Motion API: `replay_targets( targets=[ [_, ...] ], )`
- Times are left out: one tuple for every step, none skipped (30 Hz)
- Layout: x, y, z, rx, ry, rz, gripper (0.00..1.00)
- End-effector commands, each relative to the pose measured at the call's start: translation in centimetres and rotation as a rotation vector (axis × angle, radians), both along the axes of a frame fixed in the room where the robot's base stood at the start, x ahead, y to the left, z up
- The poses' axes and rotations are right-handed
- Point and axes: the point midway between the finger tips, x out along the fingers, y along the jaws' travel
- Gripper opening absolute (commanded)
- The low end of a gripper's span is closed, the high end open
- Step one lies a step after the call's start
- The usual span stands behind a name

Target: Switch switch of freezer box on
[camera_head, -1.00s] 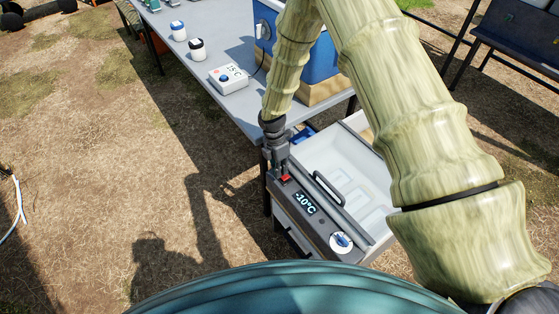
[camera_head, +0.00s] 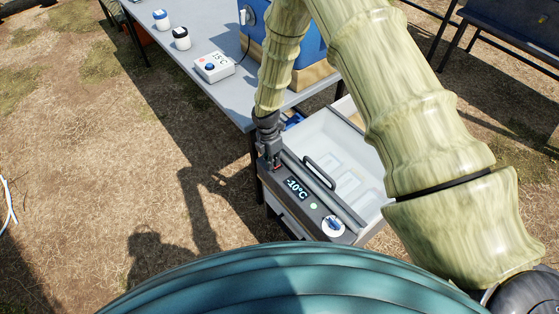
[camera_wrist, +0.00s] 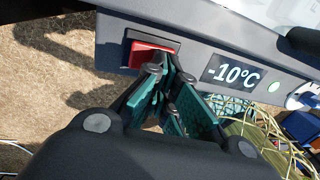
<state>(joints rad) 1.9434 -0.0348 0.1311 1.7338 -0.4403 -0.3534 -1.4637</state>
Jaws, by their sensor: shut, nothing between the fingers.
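The freezer box (camera_head: 326,219) stands on the ground beside the table, with a dark front panel and a pale lid. Its red switch (camera_wrist: 150,55) sits in a dark frame at the left end of the panel in the wrist view, its right part covered by my fingertips. The display (camera_wrist: 233,75) reads -10°C. A small indicator light (camera_wrist: 274,86) beside it glows pale green; it also shows in the head view (camera_head: 313,206). My gripper (camera_wrist: 167,68) is shut and empty, its tips at the switch; I cannot tell whether they touch it.
A blue and white knob (camera_head: 333,226) is at the panel's right end, and a dark handle (camera_head: 319,172) is on the lid. The grey table (camera_head: 210,95) holds a white control box (camera_head: 214,67), jars and a blue box (camera_head: 308,55). Bare ground lies to the left.

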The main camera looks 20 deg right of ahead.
Motion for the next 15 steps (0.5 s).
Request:
replay_targets(
  targets=[
    [0.03, 0.16, 0.01, 0.001, 0.0, 0.001, 0.0],
    [0.03, 0.17, 0.01, 0.001, 0.0, 0.002, 0.0],
    [0.02, 0.18, 0.0, 0.001, 0.0, 0.002, 0.0],
    [0.03, 0.2, 0.0, 0.001, 0.0, 0.002, 0.0],
    [0.03, 0.2, -0.01, 0.001, 0.0, 0.002, 0.0],
    [0.06, 0.23, -0.02, 0.001, 0.0, 0.002, 0.0],
    [0.1, 0.25, -0.02, 0.001, 0.0, 0.002, 0.0],
    [0.15, 0.28, -0.02, 0.001, 0.0, 0.002, 0.0],
    [0.23, 0.32, -0.02, 0.002, 0.001, 0.002, 0.0],
    [0.32, 0.35, -0.01, 0.002, 0.0, 0.002, 0.0],
    [0.41, 0.4, -0.01, 0.002, 0.0, 0.002, 0.0],
    [0.54, 0.46, 0.0, 0.002, 0.0, 0.002, 0.0],
    [0.64, 0.5, 0.02, 0.002, 0.0, 0.002, 0.0],
    [0.74, 0.54, 0.03, 0.002, 0.001, 0.002, 0.0],
    [0.87, 0.59, 0.05, 0.002, 0.001, 0.001, 0.0]
  ],
)
